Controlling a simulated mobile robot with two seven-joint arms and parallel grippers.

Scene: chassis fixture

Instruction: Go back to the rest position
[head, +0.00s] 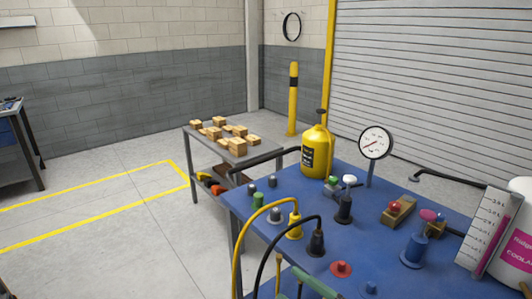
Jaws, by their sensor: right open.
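My left gripper is not in view.
The blue table holds a yellow bottle (315,152), a round gauge (374,143), yellow and black hoses on connectors, a red knob (341,268), a blue cylinder (416,248), a graduated scale (488,232) and a white container (516,250). A cart with wooden blocks (237,146) stands behind.

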